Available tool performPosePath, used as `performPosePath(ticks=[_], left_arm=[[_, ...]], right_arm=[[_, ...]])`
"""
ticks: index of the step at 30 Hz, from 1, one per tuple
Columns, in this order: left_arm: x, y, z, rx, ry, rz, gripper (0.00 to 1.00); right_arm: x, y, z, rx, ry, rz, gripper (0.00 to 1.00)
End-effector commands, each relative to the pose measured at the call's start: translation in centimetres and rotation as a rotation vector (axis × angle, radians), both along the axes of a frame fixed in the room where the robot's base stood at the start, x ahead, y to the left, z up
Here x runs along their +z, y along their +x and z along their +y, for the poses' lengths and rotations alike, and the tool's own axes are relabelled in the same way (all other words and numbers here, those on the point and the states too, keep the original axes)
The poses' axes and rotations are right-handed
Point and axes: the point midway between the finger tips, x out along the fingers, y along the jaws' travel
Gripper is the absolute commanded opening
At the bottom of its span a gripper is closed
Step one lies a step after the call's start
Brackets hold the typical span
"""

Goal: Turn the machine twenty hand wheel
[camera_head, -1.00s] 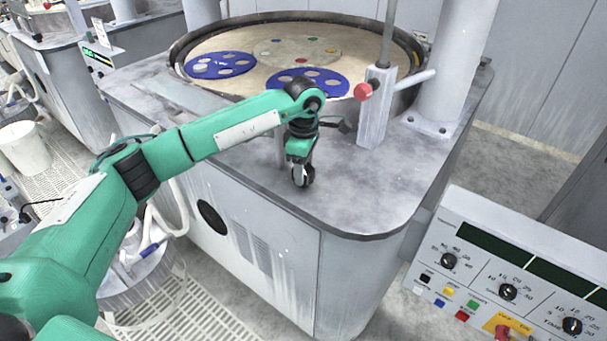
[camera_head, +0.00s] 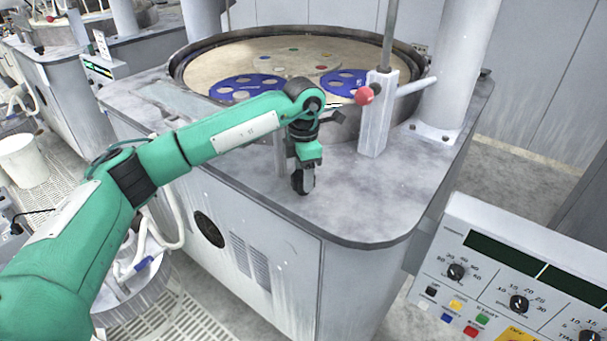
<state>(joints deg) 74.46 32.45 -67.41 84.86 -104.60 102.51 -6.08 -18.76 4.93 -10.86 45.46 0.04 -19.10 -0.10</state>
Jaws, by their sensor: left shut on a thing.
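My green left arm reaches in from the left, over the front corner of the grey machine top (camera_head: 350,205). Its gripper (camera_head: 303,182) points down just above that top, with dark fingers close together. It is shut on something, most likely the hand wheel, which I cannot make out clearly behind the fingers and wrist. A short grey post (camera_head: 280,155) stands just left of the gripper. Behind it is the machine's round, beige platen (camera_head: 215,65) with blue perforated discs (camera_head: 248,88). My right gripper is not in view.
A red ball knob (camera_head: 365,95) on a grey upright (camera_head: 376,130) stands right of the gripper. A control panel (camera_head: 520,275) with dials and coloured buttons is at lower right. A white bucket (camera_head: 22,158) is at far left. The machine top's front right corner is clear.

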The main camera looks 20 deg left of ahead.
Motion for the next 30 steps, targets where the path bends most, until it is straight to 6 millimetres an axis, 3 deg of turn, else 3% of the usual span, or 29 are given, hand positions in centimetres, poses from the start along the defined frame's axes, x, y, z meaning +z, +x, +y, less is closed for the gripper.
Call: performPosePath(ticks=[13, 14, 17, 26, 30], left_arm=[[0.2, 0.1, 0.1, 0.012, -0.001, -0.004, 0.31], [0.2, 0.1, 0.1, 0.012, -0.001, -0.004, 0.55], [0.2, 0.1, 0.0, 0.011, -0.001, -0.004, 0.75], [0.2, 0.1, 0.0, 0.010, 0.000, -0.001, 0.75], [1.3, 0.1, 0.0, 0.010, 0.000, -0.004, 0.75]], right_arm=[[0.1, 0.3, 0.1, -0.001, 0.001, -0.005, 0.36], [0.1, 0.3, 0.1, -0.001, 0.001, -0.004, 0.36], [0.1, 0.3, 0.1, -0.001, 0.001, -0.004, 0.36], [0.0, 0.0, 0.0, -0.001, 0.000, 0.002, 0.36], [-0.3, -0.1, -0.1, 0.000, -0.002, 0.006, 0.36]])
